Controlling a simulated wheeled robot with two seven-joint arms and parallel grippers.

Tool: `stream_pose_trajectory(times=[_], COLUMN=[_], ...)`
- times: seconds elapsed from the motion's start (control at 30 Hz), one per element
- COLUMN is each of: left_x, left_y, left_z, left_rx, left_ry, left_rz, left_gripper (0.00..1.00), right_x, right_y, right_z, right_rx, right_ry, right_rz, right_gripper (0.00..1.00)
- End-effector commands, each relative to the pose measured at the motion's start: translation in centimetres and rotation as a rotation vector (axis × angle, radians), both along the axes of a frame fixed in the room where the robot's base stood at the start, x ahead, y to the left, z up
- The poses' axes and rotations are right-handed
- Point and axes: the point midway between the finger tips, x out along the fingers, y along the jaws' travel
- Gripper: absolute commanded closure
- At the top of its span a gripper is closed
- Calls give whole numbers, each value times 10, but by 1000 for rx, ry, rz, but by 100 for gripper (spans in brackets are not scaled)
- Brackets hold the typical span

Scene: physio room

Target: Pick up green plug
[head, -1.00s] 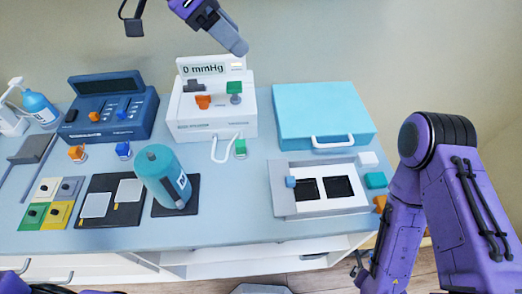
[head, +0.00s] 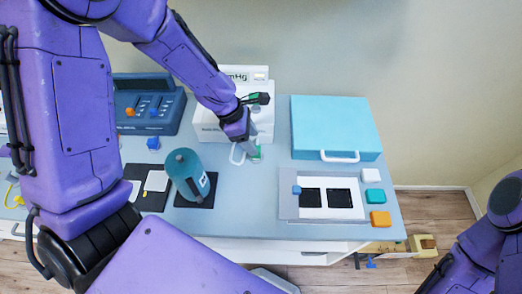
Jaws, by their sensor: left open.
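The green plug (head: 257,155) lies on the table in front of the white pressure device (head: 207,124), at the end of a looped white cord (head: 237,156). My left gripper (head: 255,148) reaches down from the upper left and is open, with its fingertips right at the plug. The fingers partly hide the plug, and I cannot tell whether they touch it. A second green piece (head: 260,98) sits on top of the device, partly covered by my gripper's wrist. My right arm shows at the lower right, but its gripper is out of view.
A teal bottle (head: 184,172) stands on a dark pad left of the plug. A blue control box (head: 150,112) is behind it. A light-blue case (head: 335,128) and a grey-white tray (head: 287,207) are to the right, with white, teal and orange blocks (head: 380,219) beside the tray.

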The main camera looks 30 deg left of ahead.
Motion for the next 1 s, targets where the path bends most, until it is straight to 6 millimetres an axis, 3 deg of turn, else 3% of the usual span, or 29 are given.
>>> stream_pose_trajectory(times=[0.23,0.5,0.57,0.63,0.67,1.0], left_x=[3,5,5,5,5,5], left_y=[-12,-14,-14,-14,-15,-15], left_z=[-41,-46,-46,-46,-46,-44], left_rx=[-1,0,0,0,0,0], left_ry=[2,-2,-2,-2,-2,-2], left_rz=[1,-1,-1,-1,-1,-1], left_gripper=[40,40,57,80,83,83], right_x=[0,0,0,0,0,0], right_y=[0,0,0,0,0,0], right_z=[0,0,0,0,0,2], right_rx=[-1,0,0,0,-1,0], right_ry=[0,0,0,0,0,0], right_rz=[0,0,0,0,0,0], right_gripper=[0,0,0,0,0,0])
